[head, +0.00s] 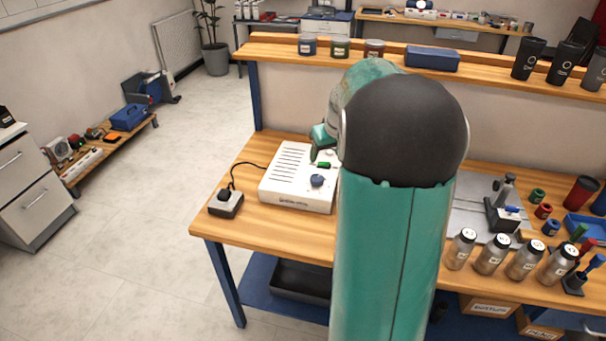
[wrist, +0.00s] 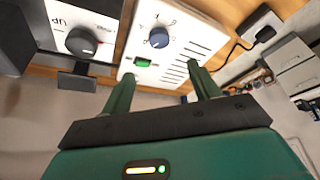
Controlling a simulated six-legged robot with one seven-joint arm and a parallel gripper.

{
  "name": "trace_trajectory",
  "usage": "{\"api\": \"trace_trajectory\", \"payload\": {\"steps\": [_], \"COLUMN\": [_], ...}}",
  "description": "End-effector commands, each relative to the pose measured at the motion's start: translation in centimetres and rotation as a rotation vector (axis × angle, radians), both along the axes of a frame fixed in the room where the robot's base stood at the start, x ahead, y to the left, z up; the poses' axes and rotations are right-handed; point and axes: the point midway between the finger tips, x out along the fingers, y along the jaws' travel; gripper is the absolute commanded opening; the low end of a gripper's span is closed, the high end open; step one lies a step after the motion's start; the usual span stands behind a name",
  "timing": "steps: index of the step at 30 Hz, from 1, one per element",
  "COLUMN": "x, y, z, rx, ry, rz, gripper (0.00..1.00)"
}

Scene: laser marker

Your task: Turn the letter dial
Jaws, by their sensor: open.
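The blue dial (wrist: 158,38) sits on the face of a white box (wrist: 185,45), with small dark marks around it that are too small to read. A green switch (wrist: 143,62) is beside the dial. In the head view the same white box (head: 283,186) stands on the bench and the blue dial (head: 317,181) shows on its top. My gripper (wrist: 160,76) is open and empty, its fingers pointing towards the box and apart from the dial. My arm hides most of the gripper in the head view.
A second unit with a black knob (wrist: 81,41) is beside the white box in the wrist view. A small black-topped device (head: 226,203) with a cable lies left of the box. The back shelf (head: 283,48) holds jars and cups.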

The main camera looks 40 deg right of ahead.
Motion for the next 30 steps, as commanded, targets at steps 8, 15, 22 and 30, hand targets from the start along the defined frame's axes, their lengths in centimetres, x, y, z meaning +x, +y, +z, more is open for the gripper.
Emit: {"api": "trace_trajectory", "payload": {"steps": [8, 15, 22, 30], "x": [0.1, 1.8, 3.6, 4.8], "y": [-0.9, -1.4, -1.7, -1.8], "z": [-2.2, -6.5, -10.5, -12.7], "rx": [0.003, 0.004, 0.003, 0.001], "ry": [0.002, 0.002, 0.001, -0.001], "rz": [-0.01, -0.011, -0.009, -0.007], "gripper": [0.61, 0.61, 0.61, 0.61]}}
